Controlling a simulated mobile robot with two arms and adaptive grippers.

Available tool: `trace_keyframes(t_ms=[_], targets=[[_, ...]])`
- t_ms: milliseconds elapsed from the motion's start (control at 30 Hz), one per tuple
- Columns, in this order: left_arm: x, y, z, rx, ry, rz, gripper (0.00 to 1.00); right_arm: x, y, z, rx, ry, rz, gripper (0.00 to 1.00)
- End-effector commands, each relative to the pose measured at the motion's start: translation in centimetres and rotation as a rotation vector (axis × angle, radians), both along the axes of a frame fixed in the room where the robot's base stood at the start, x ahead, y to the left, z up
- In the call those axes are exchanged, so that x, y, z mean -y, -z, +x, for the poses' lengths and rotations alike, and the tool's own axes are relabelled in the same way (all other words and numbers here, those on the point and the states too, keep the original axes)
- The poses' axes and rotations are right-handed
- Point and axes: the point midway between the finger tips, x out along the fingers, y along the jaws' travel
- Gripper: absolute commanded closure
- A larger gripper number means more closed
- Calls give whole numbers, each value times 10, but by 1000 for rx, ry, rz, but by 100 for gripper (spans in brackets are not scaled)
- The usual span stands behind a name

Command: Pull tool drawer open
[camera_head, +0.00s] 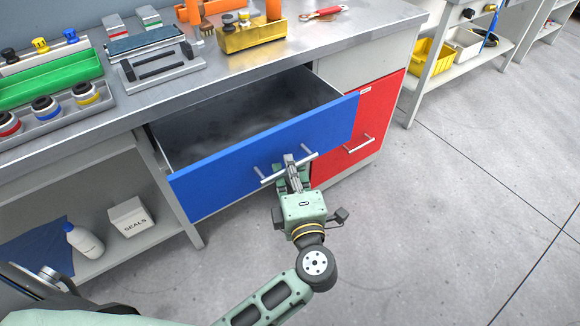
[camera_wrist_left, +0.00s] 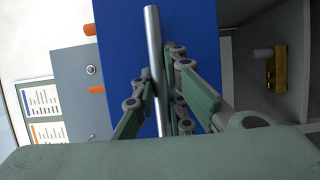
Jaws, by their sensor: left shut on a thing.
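The tool drawer has a blue front (camera_head: 215,178) and stands pulled out from under the metal bench. Its grey inside (camera_head: 240,120) shows and looks empty. A silver bar handle (camera_head: 308,155) runs across the front. My left gripper (camera_head: 290,168) is shut on the handle. In the left wrist view the handle (camera_wrist_left: 153,50) passes between the fingers of the gripper (camera_wrist_left: 165,95), with the blue front (camera_wrist_left: 200,30) behind. The fingers hide the middle of the handle. My right gripper is not in view.
The bench top (camera_head: 300,48) carries a yellow block (camera_head: 252,36), a scale-like device (camera_head: 155,62) and a green tray (camera_head: 50,85). A red cabinet door (camera_head: 372,115) is right of the drawer. A SEALS box (camera_head: 130,220) and a white bottle (camera_head: 85,240) are on the lower shelf. The floor (camera_head: 440,210) at right is clear.

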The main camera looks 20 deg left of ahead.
Motion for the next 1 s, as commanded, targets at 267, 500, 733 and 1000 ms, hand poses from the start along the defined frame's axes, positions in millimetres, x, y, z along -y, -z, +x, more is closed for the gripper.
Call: trace_keyframes(t_ms=[267,500,733,1000], targets=[[24,0,-18,-5,0,-9,100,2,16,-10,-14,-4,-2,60],[56,1,-44,-2,-1,-7,100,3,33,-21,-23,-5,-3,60],[59,0,-46,2,0,-5,100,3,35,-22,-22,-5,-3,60],[59,0,-46,2,0,-5,75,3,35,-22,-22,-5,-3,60]])
